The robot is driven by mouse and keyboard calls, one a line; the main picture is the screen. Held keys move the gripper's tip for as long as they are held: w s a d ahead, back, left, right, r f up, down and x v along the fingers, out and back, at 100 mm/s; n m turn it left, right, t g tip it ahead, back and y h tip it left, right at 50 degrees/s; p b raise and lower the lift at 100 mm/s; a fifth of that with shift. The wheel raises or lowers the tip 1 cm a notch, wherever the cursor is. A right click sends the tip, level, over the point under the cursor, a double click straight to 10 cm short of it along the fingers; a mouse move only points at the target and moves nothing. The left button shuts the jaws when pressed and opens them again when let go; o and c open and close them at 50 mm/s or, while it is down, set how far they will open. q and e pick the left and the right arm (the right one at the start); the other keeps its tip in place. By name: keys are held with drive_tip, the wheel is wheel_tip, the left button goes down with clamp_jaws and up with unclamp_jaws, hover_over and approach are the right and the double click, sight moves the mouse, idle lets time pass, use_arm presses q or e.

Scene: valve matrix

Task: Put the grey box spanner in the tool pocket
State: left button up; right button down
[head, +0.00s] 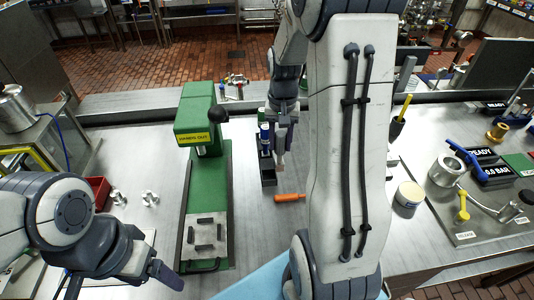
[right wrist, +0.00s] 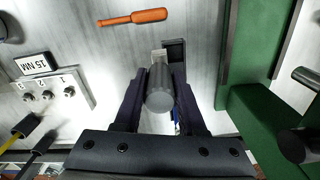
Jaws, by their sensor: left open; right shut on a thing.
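The grey box spanner (right wrist: 160,92) is a grey cylinder between the two fingers of my right gripper (right wrist: 158,88) in the right wrist view. In the head view my right gripper (head: 284,130) points down at the middle of the bench, with the spanner's lower end (head: 280,162) below its fingers. A narrow dark tray with pockets (head: 268,178) stands just left of it; part shows in the right wrist view (right wrist: 175,50), close by the spanner's far end. I cannot tell whether the spanner touches it. My left gripper (head: 122,280) is open and empty at lower left.
A green press (head: 208,170) stands left of the tray. An orange-handled tool (head: 290,197) lies in front of the tray. A blue-topped item (head: 264,132) stands at the tray's back. A round tin (head: 408,197) and a valve panel (head: 480,200) are on the right.

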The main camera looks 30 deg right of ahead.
wheel_tip(320, 180, down, 6)
drive_tip(key=w+a+p, duration=0.1)
drive_tip(key=w+a, duration=0.1)
drive_tip(key=shift+w+a, duration=0.15)
drive_tip(key=shift+f, duration=0.1)
drive_tip(key=shift+c, duration=2.4)
unclamp_jaws()
